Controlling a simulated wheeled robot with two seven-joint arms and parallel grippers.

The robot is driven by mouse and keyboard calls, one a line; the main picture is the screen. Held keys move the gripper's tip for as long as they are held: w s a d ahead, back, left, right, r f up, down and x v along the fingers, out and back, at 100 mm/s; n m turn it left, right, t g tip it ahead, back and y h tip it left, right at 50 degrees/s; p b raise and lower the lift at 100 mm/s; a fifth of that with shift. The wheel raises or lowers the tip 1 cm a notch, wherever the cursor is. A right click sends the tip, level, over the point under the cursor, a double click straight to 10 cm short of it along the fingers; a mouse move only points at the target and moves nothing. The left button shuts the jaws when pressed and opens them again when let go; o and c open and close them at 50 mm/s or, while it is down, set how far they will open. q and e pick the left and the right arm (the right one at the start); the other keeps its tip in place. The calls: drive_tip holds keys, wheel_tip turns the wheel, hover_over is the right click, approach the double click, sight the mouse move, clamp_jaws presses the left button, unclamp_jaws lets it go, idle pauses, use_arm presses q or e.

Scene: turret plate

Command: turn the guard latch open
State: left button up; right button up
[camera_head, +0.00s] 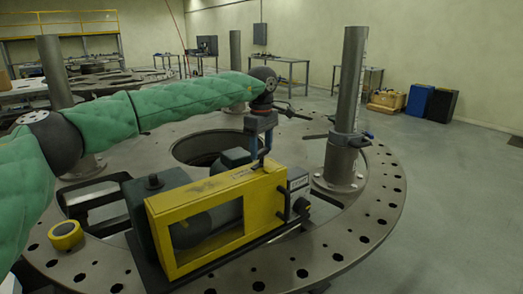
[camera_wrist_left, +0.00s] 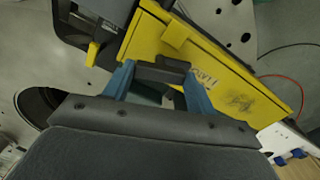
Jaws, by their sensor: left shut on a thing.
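The yellow guard (camera_head: 168,262) is a box-shaped frame with a window, standing on the machine on the round turret plate. It also shows in the wrist view (camera_wrist_left: 235,85). My left gripper (camera_head: 263,151) reaches down from above to the guard's top, near its right end. In the wrist view its two blue fingers (camera_wrist_left: 160,78) stand on either side of a dark block, the guard latch (camera_wrist_left: 160,70), beside the guard's yellow edge. The gripper is shut on this latch. The fingers hide part of it, and its turn angle is hard to tell. My right gripper is out of view.
The turret plate (camera_head: 365,222) has bolt holes around its rim and upright posts, one a grey post (camera_head: 349,85) right of the guard. A yellow ring (camera_head: 66,235) lies on the plate at left. Open floor lies to the right.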

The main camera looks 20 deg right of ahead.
use_arm(q)
drive_tip(key=shift+r+m+b, duration=0.1)
drive_tip(key=shift+m+b, duration=0.4)
drive_tip(key=shift+m, duration=1)
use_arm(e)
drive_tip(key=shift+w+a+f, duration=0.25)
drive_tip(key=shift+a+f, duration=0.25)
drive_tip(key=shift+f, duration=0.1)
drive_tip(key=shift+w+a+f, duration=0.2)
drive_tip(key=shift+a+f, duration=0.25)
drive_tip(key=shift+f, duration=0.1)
use_arm(q)
drive_tip(key=shift+m, duration=0.4)
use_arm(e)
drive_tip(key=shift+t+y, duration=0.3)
use_arm(q)
drive_tip(key=o, duration=1)
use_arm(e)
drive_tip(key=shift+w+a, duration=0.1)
